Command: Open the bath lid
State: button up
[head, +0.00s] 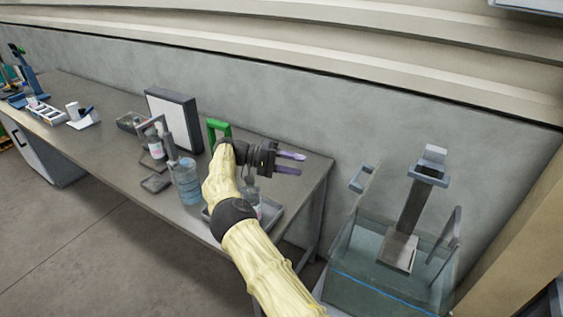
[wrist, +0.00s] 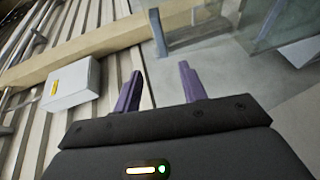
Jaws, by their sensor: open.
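The bath looks to be the clear glass tank (head: 365,292) at the lower right of the head view, with bluish liquid in it. A dark upright post (head: 412,205) with a grey head stands over it, and a pale block is at its foot. Grey handle-like bars (head: 361,178) show near its rim; I cannot tell which part is the lid. My gripper (head: 302,164) is open and empty, above the bench's right end, left of the tank and apart from it. Its purple fingers also show in the wrist view (wrist: 160,80), with glass panels (wrist: 195,20) at upper right.
The long grey bench (head: 110,95) holds a blue-tinted beaker (head: 187,183), a bottle (head: 154,143), a dark-framed panel (head: 175,120), a green frame (head: 219,127) and a tray (head: 274,212) beneath my arm. A wall stands behind. A beige beam (head: 525,225) is right of the tank.

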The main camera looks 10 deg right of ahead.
jog(key=shift+v, duration=1.15)
jog(key=shift+s, duration=0.1)
